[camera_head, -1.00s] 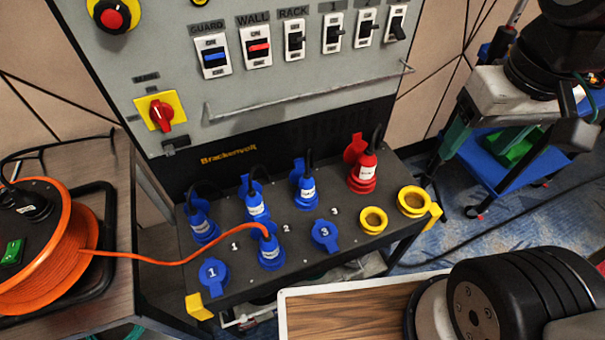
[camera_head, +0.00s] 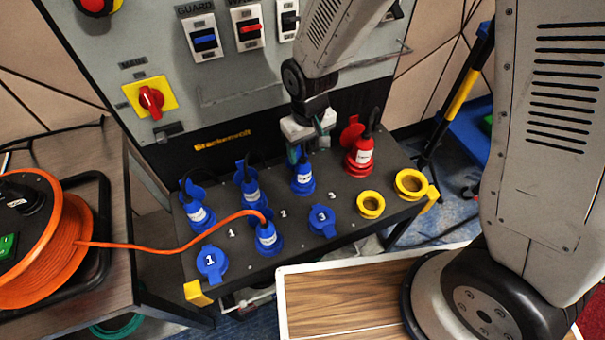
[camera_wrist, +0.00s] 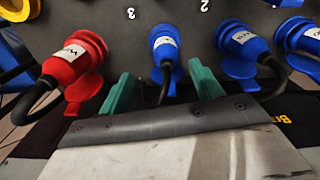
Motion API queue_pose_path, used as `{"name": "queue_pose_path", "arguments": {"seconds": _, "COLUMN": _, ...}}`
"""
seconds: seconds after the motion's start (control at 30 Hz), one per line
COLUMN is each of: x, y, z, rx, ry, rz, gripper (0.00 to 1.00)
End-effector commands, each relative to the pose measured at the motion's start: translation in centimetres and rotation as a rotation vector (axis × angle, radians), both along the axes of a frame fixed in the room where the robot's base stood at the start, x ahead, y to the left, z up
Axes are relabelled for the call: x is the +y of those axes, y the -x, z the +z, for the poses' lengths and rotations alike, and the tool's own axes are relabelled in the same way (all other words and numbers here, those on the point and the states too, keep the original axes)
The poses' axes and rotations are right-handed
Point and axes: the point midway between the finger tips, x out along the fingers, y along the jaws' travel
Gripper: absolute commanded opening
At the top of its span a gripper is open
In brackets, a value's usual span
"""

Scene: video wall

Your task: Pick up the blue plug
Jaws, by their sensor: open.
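Several blue plugs stand in the sloping black socket panel (camera_head: 345,240). The third blue plug of the back row (camera_head: 302,182), with a white label, is directly below my gripper (camera_head: 297,154). In the wrist view this blue plug (camera_wrist: 163,44) shows between and beyond the two green fingers of my gripper (camera_wrist: 160,74), which are apart with nothing gripped. Its black cable runs down between the fingers. Other blue plugs stand to its left in the head view: one (camera_head: 250,192), one (camera_head: 198,214), and one with an orange cable (camera_head: 267,238).
A red plug (camera_head: 363,156) stands close right of the third blue plug. Yellow sockets (camera_head: 371,205) and blue lidded sockets (camera_head: 321,220) line the front. The grey switch cabinet (camera_head: 235,95) rises behind. An orange cable reel (camera_head: 60,250) sits at left.

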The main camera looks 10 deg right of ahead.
Motion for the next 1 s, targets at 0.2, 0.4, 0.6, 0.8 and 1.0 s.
{"name": "queue_pose_path", "arguments": {"seconds": 0.2, "x": 1.1, "y": 0.1, "z": -3.0, "rx": 0.006, "ry": 0.003, "rz": 0.022, "gripper": 0.65}}
{"name": "queue_pose_path", "arguments": {"seconds": 0.4, "x": 1.1, "y": 0.1, "z": -5.1, "rx": 0.007, "ry": 0.003, "rz": 0.021, "gripper": 0.65}}
{"name": "queue_pose_path", "arguments": {"seconds": 0.6, "x": 1.0, "y": -0.1, "z": -7.9, "rx": 0.008, "ry": 0.004, "rz": 0.021, "gripper": 0.65}}
{"name": "queue_pose_path", "arguments": {"seconds": 0.8, "x": 1.0, "y": -0.2, "z": -9.8, "rx": 0.006, "ry": 0.003, "rz": 0.021, "gripper": 0.65}}
{"name": "queue_pose_path", "arguments": {"seconds": 1.0, "x": 1.0, "y": -0.2, "z": -10.0, "rx": 0.005, "ry": 0.002, "rz": 0.021, "gripper": 0.65}}
